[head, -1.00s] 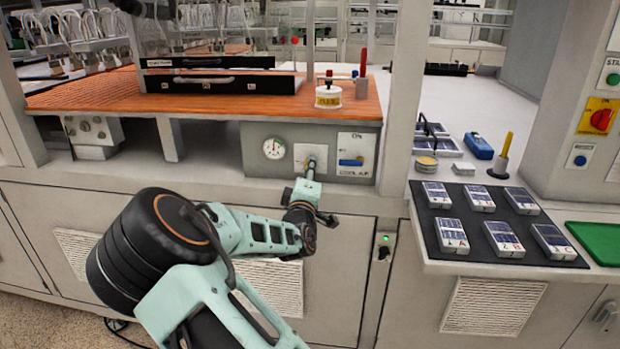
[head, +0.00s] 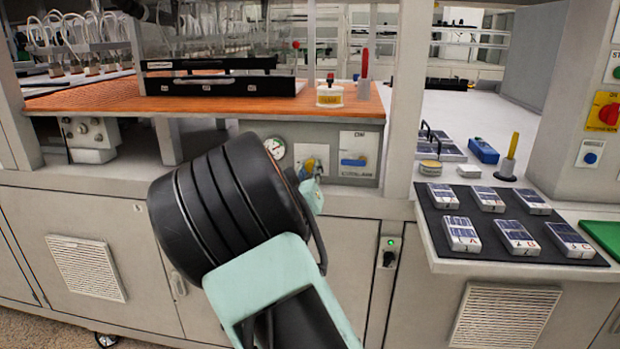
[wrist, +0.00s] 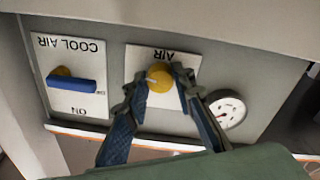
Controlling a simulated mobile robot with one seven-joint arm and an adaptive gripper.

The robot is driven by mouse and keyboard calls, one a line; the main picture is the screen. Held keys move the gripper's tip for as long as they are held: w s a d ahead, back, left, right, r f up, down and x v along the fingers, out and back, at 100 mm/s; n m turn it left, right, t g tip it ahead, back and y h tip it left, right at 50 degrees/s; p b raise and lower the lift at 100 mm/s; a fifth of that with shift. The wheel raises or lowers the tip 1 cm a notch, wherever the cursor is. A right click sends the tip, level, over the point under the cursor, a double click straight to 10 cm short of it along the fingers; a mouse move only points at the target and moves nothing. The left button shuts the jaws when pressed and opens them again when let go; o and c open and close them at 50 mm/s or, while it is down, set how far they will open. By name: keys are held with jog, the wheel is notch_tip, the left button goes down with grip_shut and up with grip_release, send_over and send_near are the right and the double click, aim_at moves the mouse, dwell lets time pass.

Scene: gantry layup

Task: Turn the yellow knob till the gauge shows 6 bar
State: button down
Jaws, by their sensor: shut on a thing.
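The yellow knob (wrist: 159,74) sits on a white plate marked AIR, on the grey panel in the wrist view, which is upside down. My gripper (wrist: 158,82) has a finger on each side of the knob and is shut on it. The round gauge (wrist: 229,109) is beside the plate, with a white face. It also shows in the head view (head: 276,147), just beside my arm. Its needle and figures are too small to read. In the head view my arm covers much of the space in front of the panel, and the knob is mostly hidden.
A blue COOL AIR switch (wrist: 72,84) is on the other side of the knob. Above the panel, the orange worktop (head: 120,98) carries a yellow-labelled pot (head: 330,96). A dark mat (head: 490,225) with several boxes lies at the right.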

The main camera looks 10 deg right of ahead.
jog(key=shift+f+m+b, duration=0.1)
jog(key=shift+m+b, duration=0.3)
jog(key=shift+m, duration=0.4)
jog(key=c, duration=1.6)
grip_release()
jog(key=v, duration=1.2)
jog(key=shift+a, duration=0.15)
